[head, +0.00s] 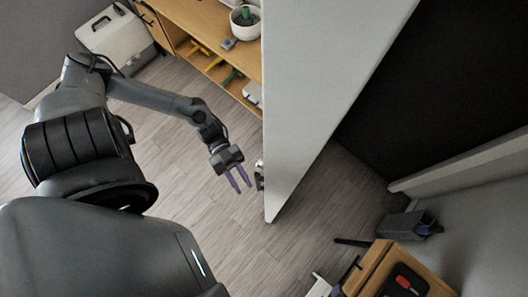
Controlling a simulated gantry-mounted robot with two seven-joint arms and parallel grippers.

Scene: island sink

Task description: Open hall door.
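The hall door (325,75) is a tall, pale panel in the upper middle of the head view. Its near vertical edge faces my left gripper. A metal handle (259,174) sits at that edge, low in the picture and only partly visible. My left gripper (239,181) has two purple fingers, spread apart with nothing between them. It is just left of the handle, with a small gap visible in the picture; depth is hard to judge. A dark opening or dark surface (440,80) shows to the right of the door. I cannot make out my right gripper.
A wooden shelf unit (205,22) with a potted plant (245,20) stands behind the door's left side. A white case (117,42) is at the back left. A wooden cabinet (370,270) and a grey bin (408,226) are at lower right. Wood floor (185,165) is clear around the gripper.

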